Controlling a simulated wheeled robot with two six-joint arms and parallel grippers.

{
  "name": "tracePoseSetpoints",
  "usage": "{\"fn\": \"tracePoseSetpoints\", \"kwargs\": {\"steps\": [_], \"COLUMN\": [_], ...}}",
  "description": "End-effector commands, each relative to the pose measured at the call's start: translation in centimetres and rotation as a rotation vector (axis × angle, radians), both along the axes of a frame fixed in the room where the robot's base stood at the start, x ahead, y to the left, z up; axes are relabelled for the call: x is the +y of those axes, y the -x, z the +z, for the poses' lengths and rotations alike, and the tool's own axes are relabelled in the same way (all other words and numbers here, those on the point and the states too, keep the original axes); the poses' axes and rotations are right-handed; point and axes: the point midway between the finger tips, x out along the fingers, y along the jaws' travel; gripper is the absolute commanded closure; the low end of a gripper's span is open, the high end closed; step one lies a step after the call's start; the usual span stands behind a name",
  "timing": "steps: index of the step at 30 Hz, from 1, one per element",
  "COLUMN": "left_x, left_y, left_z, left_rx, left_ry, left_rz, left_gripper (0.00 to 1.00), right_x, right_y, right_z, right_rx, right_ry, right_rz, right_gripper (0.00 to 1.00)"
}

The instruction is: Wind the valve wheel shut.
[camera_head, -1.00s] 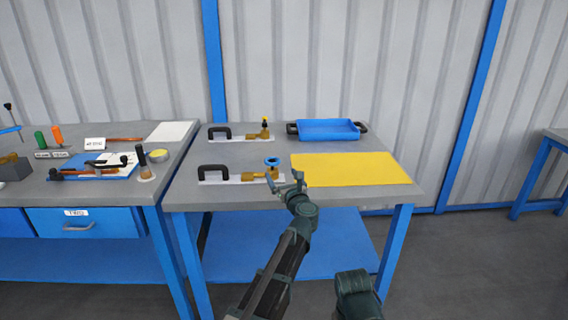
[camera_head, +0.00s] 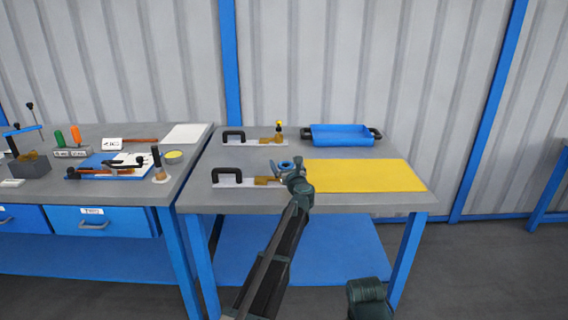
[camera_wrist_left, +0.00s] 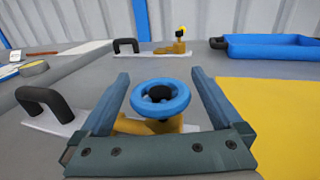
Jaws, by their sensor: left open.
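The blue valve wheel (camera_head: 284,165) sits on a brass valve body (camera_head: 266,181), fixed to a pale plate with a black handle (camera_head: 230,169) near the front of the right table. In the left wrist view the wheel (camera_wrist_left: 160,98) lies between the two fingers of my left gripper (camera_wrist_left: 160,80). The fingers are open, with a gap on each side of the wheel. In the head view my left gripper (camera_head: 291,171) is at the wheel and hides part of it and the valve.
A second plate with a brass valve and yellow knob (camera_head: 279,125) stands behind. A blue tray (camera_head: 342,135) is at the back right. A yellow mat (camera_head: 365,176) lies right of the valve. The left table (camera_head: 110,197) holds several tools.

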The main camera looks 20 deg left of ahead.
Motion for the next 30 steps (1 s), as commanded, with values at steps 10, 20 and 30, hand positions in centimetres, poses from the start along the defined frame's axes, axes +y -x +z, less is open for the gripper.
{"fn": "tracePoseSetpoints", "kwargs": {"steps": [10, 20, 30], "left_x": [0.51, 0.50, 0.50], "left_y": [-0.85, -0.83, -0.82], "left_z": [0.00, 0.00, 0.00], "left_rx": [0.000, 0.000, 0.000], "left_ry": [0.000, 0.000, 0.000], "left_rz": [0.000, 0.000, -0.003], "left_gripper": [0.00, 0.38, 0.81], "right_x": [0.00, 0.00, 0.00], "right_y": [0.00, 0.00, 0.00], "right_z": [0.00, 0.00, 0.00], "right_rx": [0.000, 0.000, 0.000], "right_ry": [0.000, 0.000, 0.000], "right_rz": [0.000, 0.000, 0.000], "right_gripper": [0.50, 0.50, 0.50]}}
